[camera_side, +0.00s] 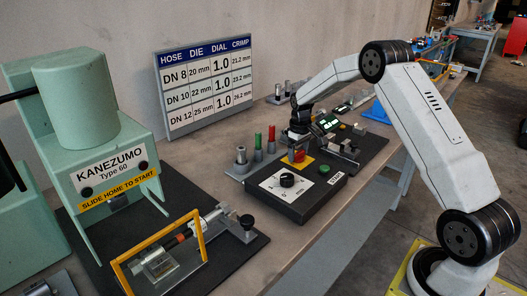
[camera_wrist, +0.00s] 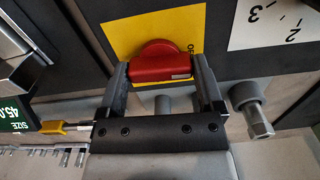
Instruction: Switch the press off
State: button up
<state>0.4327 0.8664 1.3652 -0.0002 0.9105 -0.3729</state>
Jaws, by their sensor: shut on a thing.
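The press's red switch knob (camera_wrist: 160,60) sits on a yellow plate (camera_wrist: 122,37) in the wrist view. Its bar lies nearly level across that picture, and part of a printed label shows at its right. In the side view the red knob (camera_side: 299,156) and its yellow plate (camera_side: 302,166) are at the back of the dark control box (camera_side: 310,203), partly covered from above. My gripper (camera_wrist: 161,72) has one finger at each end of the knob and is shut on it. It also shows in the side view (camera_side: 298,142), pointing down over the switch.
A white dial with a black knob (camera_side: 287,180) and a green button (camera_side: 324,169) sit close by on the box. Red and green pins (camera_side: 264,139) stand to the left. The green press (camera_side: 85,130) and its yellow guard frame (camera_side: 125,275) are farther left.

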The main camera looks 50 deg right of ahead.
aim_at(297, 154)
jog(key=shift+r+n, duration=0.1)
jog(key=shift+n, duration=0.3)
jog(key=o, duration=1)
jog(key=shift+r, duration=3.9)
jog(key=shift+s+a, duration=0.1)
jog(key=shift+a, duration=0.45)
jog(key=s+a+f+t, duration=0.2)
jog(key=s+a, duration=1.9)
jog(key=a, duration=0.1)
jog(key=shift+s+f+t, duration=0.25)
jog(key=shift+t, duration=0.05)
